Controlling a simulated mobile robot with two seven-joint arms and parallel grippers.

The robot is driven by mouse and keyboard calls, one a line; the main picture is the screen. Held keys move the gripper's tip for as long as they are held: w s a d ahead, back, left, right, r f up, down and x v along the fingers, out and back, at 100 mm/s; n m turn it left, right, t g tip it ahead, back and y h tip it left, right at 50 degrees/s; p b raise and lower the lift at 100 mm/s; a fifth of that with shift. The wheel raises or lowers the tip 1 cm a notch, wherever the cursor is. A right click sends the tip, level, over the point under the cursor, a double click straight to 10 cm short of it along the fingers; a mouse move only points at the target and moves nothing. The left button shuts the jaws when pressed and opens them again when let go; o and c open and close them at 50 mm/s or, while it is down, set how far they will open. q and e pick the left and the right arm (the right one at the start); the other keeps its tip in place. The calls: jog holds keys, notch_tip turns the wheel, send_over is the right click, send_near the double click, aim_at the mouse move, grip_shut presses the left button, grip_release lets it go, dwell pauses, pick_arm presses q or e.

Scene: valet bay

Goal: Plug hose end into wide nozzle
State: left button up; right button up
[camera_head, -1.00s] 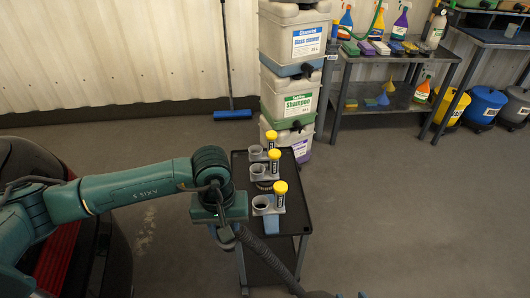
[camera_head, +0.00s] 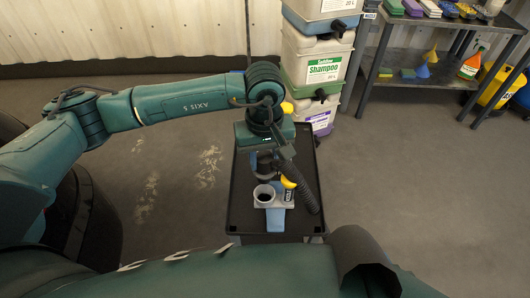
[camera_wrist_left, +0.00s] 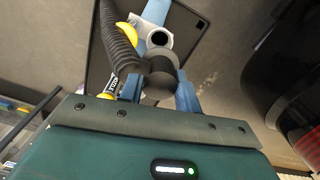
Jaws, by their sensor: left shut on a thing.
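My left gripper (camera_head: 264,160) hangs over the black trolley, pointing down. It is shut on the hose end (camera_wrist_left: 160,86), a dark grey cuff, also seen between the blue fingers in the left wrist view. The black ribbed hose (camera_head: 305,185) slopes down right from it. Just in front of the gripper in the head view stands a grey holder with a round, dark open socket (camera_head: 264,194) and a blue piece (camera_head: 276,218) below; I take this to be the wide nozzle. The socket (camera_wrist_left: 159,38) shows apart from the hose end. My right gripper is not in view.
A yellow-capped tube (camera_head: 288,190) stands beside the socket, close to the hose. The trolley top (camera_head: 240,215) has bare room at the left. Stacked canisters (camera_head: 320,70) stand behind it, and a shelf rack (camera_head: 400,85) is at the back right.

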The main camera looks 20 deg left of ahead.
aim_at(264, 173)
pick_arm(q)
notch_tip(264, 173, down, 5)
jog(key=shift+r+b, duration=0.15)
jog(key=shift+b, duration=0.8)
jog(key=shift+f, duration=0.35)
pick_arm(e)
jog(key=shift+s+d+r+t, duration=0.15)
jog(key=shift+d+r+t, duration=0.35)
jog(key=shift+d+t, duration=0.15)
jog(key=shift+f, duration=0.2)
pick_arm(q)
jog(key=shift+b, duration=0.35)
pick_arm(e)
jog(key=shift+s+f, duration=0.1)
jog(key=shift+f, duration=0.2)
pick_arm(q)
jog(key=shift+f+b, duration=0.2)
jog(key=shift+b, duration=0.3)
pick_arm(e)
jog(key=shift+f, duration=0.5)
